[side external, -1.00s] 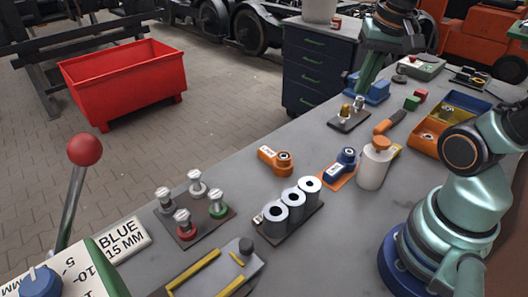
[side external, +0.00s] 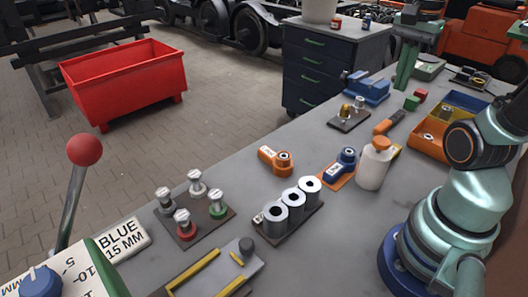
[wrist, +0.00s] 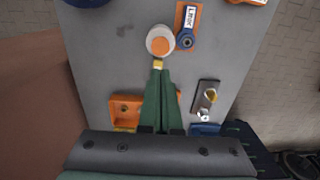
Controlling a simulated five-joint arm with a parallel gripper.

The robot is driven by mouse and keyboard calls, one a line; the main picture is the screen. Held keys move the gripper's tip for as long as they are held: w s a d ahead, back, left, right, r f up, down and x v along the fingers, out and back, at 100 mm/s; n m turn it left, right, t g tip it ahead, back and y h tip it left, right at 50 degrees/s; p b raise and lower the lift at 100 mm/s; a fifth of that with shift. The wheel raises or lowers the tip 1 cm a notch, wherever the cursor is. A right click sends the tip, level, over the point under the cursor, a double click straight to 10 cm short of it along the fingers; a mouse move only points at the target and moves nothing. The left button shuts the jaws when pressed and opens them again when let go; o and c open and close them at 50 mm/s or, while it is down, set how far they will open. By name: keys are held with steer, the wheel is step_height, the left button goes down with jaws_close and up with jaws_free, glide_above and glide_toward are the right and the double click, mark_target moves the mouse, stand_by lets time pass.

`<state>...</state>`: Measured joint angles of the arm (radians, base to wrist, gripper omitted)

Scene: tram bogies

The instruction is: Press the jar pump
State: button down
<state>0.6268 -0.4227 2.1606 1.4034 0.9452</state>
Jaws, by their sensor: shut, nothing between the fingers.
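The jar (side external: 373,168) is a white bottle with an orange pump top (side external: 382,143), standing upright on the grey bench. In the wrist view the jar (wrist: 151,35) and its orange pump top (wrist: 160,46) show from above, just beyond my fingertips. My gripper (side external: 402,86) points down in the side view, above the bench and farther back than the jar. Its green fingers (wrist: 158,73) are together and empty in the wrist view. My gripper appears apart from the pump top.
A blue part on an orange plate (side external: 343,162) lies just left of the jar. Orange and blue bins (side external: 432,142) stand to the right. A small plate with metal fittings (side external: 350,120) and an orange-handled tool (side external: 388,123) lie behind. A cylinder rack (side external: 290,215) is in front.

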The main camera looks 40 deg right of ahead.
mark_target(383, 141)
step_height(383, 141, down, 13)
steer(key=shift+f, duration=0.1)
stand_by(0.3)
steer(key=shift+f, duration=1.1)
step_height(383, 141, up, 14)
steer(key=shift+r, duration=0.15)
stand_by(0.6)
